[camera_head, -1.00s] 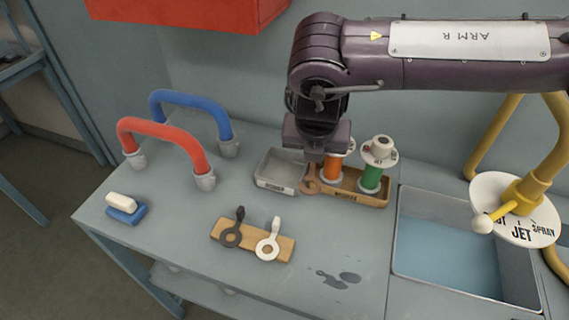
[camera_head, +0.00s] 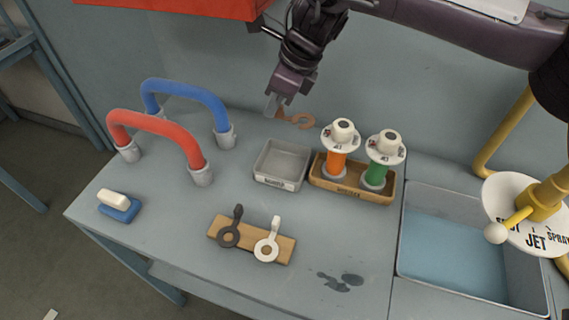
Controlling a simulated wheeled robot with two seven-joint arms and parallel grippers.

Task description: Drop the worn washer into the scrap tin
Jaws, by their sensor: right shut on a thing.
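The brown worn washer (camera_head: 301,121), a ring with a tab, is held by its tab in my right gripper (camera_head: 274,108). My right gripper comes down from the top and is shut on that tab; its jaws are partly hidden. The grey open box, which I take for the scrap tin (camera_head: 281,184), stands on the bench with a label on its front. It looks empty. The washer shows just above the tin's far edge in the picture, apart from it. My left gripper is not in view.
Right of the tin, a wooden tray (camera_head: 352,194) holds orange (camera_head: 337,162) and green (camera_head: 376,174) white-capped cartridges. In front, a wooden block (camera_head: 284,251) carries dark (camera_head: 229,235) and white (camera_head: 267,246) ring tools. Red and blue hose loops stand left; a water basin lies right.

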